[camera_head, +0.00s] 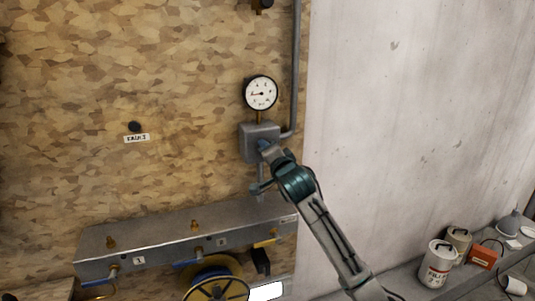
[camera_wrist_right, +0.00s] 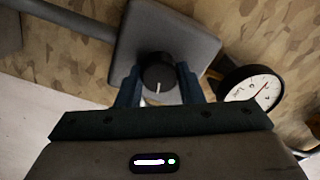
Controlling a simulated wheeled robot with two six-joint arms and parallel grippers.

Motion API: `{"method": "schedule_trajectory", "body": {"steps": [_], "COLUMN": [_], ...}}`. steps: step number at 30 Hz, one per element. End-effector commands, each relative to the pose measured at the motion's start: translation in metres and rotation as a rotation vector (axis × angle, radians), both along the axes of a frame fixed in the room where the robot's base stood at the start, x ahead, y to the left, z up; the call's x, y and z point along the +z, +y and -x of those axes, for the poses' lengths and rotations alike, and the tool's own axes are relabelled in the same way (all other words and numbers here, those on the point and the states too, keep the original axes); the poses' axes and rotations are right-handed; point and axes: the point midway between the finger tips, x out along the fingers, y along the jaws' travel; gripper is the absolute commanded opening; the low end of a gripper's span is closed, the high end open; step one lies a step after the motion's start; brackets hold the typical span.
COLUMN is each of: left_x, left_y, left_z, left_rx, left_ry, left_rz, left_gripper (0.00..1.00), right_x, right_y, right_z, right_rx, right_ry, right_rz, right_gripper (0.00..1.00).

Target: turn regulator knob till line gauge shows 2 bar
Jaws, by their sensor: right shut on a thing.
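The regulator is a grey box (camera_head: 258,138) on the chipboard wall, with a pipe joining its right side. Its knob is black with a white pointer line, and it shows in the right wrist view (camera_wrist_right: 157,72). The round white line gauge (camera_head: 261,93) sits above the regulator; its red needle points left in the head view. The gauge also shows in the right wrist view (camera_wrist_right: 252,92), turned on its side; its numbers are too small to read. My right gripper (camera_head: 264,146) is at the regulator's front, its two fingers shut around the knob (camera_wrist_right: 158,80). My left gripper is not in view.
A grey metal manifold (camera_head: 190,236) with brass fittings juts out below the regulator. A yellow reel (camera_head: 215,282) hangs under it. A grey pipe (camera_head: 296,60) runs up the wall. White cans (camera_head: 437,262) and an orange box (camera_head: 485,254) stand at the lower right.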

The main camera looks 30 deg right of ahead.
Motion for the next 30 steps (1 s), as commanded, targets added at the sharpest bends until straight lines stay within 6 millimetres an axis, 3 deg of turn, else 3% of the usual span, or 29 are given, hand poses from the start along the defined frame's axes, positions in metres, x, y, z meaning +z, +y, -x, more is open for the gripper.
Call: {"method": "schedule_trajectory", "body": {"steps": [11,12,15,24,30], "left_x": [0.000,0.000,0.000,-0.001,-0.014], "left_y": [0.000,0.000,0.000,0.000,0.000], "left_z": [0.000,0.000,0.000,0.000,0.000], "left_rx": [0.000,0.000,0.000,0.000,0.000], "left_ry": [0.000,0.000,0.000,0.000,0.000], "left_rz": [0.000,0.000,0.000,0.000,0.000], "left_gripper": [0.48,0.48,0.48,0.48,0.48], "right_x": [-0.001,-0.001,-0.001,-0.001,-0.004], "right_y": [0.000,0.000,0.000,0.000,0.006], "right_z": [0.000,0.000,0.000,0.002,0.026], "right_rx": [-0.001,0.000,0.000,0.000,0.001], "right_ry": [0.002,0.001,0.001,0.000,-0.001], "right_rz": [-0.004,-0.003,-0.003,-0.002,0.001], "right_gripper": [0.11,0.40,0.55,0.55,0.55]}}
